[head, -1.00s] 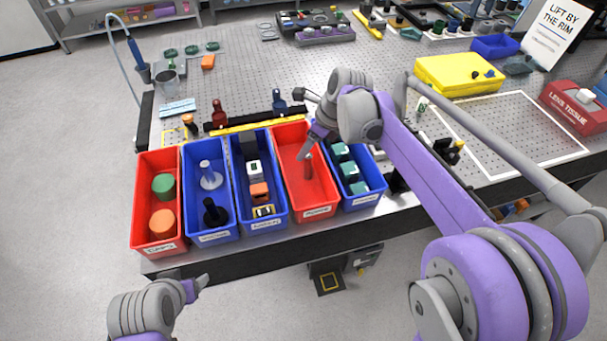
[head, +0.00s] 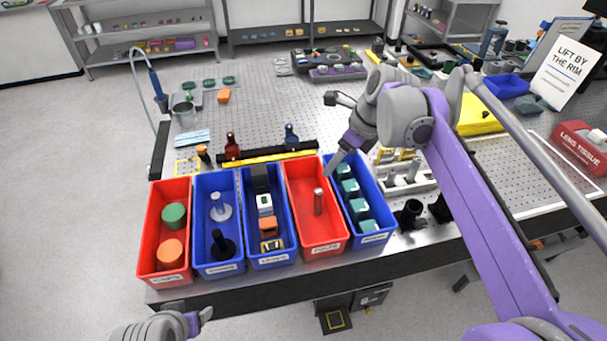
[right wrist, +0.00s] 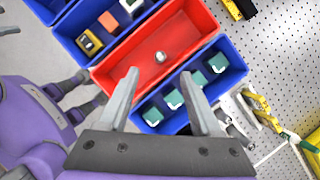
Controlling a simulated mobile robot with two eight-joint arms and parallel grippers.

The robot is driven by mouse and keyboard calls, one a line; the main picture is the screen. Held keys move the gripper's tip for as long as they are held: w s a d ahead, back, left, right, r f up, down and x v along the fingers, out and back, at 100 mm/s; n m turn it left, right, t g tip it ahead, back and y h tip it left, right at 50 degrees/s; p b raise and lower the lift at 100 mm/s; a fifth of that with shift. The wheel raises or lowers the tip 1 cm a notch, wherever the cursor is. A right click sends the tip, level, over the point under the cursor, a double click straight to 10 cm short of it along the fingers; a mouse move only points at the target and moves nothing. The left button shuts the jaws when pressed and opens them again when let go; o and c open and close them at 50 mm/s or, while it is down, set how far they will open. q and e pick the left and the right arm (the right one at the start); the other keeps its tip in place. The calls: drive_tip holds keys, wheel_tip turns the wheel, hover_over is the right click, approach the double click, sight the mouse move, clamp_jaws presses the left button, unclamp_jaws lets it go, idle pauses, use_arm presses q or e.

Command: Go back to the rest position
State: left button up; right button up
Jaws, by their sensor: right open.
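My right gripper (head: 335,168) is above the boundary of the red bin with a metal post and the blue bin with green blocks. In the right wrist view its two fingers (right wrist: 160,98) are spread apart with nothing between them. The metal post (head: 318,201) stands in the red bin (head: 326,249), clear of the fingers; it also shows in the right wrist view (right wrist: 161,57). My left gripper (head: 199,319) is at the bottom left, in front of the bench edge and away from the bins. Its jaw opening cannot be made out.
The other bins hold coloured caps (head: 170,253), knobs (head: 221,206) and small blocks (head: 266,205). Green blocks (head: 358,208) fill the right blue bin. Floor at left is clear.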

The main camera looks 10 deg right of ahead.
drive_tip(key=s+f+n+t+h, duration=0.1)
drive_tip(key=s+f+n, duration=0.7)
drive_tip(key=s+n, duration=0.3)
drive_tip(key=s+f+n+t+h, duration=0.1)
drive_tip(key=s+f+n+h, duration=0.1)
drive_tip(key=s+f+n, duration=0.6)
drive_tip(key=s+n, duration=0.3)
drive_tip(key=n, duration=0.4)
drive_tip(key=shift+s+f+n+t, duration=0.2)
drive_tip(key=shift+f+n+t, duration=0.1)
drive_tip(key=shift+f, duration=0.05)
